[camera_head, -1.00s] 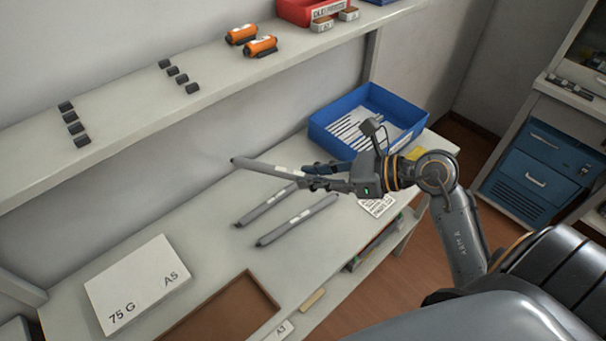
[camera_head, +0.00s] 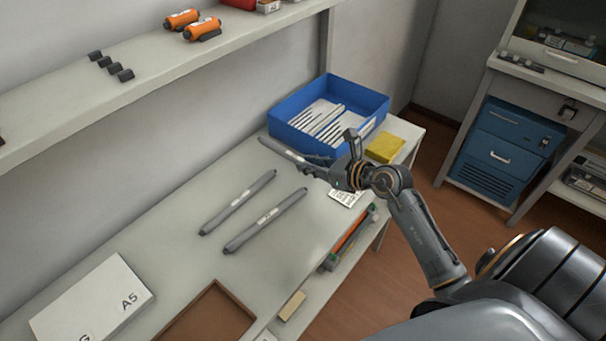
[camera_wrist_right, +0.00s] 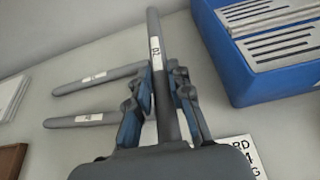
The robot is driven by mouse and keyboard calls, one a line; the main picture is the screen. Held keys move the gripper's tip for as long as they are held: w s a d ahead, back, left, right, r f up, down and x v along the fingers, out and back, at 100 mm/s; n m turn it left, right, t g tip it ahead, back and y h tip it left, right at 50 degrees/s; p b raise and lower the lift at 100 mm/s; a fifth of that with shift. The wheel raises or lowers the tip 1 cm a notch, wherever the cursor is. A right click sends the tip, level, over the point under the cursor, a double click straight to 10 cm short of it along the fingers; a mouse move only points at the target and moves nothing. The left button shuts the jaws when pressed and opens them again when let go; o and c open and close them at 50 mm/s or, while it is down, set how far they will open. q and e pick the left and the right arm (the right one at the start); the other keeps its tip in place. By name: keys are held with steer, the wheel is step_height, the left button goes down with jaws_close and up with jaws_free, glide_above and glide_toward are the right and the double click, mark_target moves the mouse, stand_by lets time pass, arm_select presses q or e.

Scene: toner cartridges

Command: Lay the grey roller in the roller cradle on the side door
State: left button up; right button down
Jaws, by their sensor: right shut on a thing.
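My right gripper (camera_head: 316,168) is shut on a grey roller (camera_head: 278,149) with a white label. In the right wrist view the held roller (camera_wrist_right: 156,60) stands out lengthwise between the two fingers (camera_wrist_right: 163,100). It appears to be above the table, in front of the blue bin. Two more grey rollers lie side by side on the table, one (camera_head: 237,204) behind the other (camera_head: 266,220). They also show in the right wrist view (camera_wrist_right: 100,80). My left gripper is out of view. I cannot make out a side door or a roller cradle.
A blue bin (camera_head: 286,133) with slotted white parts and a yellow block (camera_head: 385,149) stand on the table (camera_head: 180,240). A paper pack (camera_head: 95,297) and brown tray (camera_head: 215,290) lie nearer. A shelf (camera_head: 150,75) overhangs the back. A blue cabinet unit (camera_head: 500,150) stands right, across open floor.

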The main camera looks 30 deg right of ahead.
mark_target(305, 181)
steer(key=shift+w+f, duration=1.1)
steer(key=shift+f, duration=0.1)
steer(key=shift+w+f, duration=0.2)
steer(key=shift+f, duration=1.6)
steer(key=shift+f, duration=0.15)
steer(key=c, duration=1.5)
jaws_free()
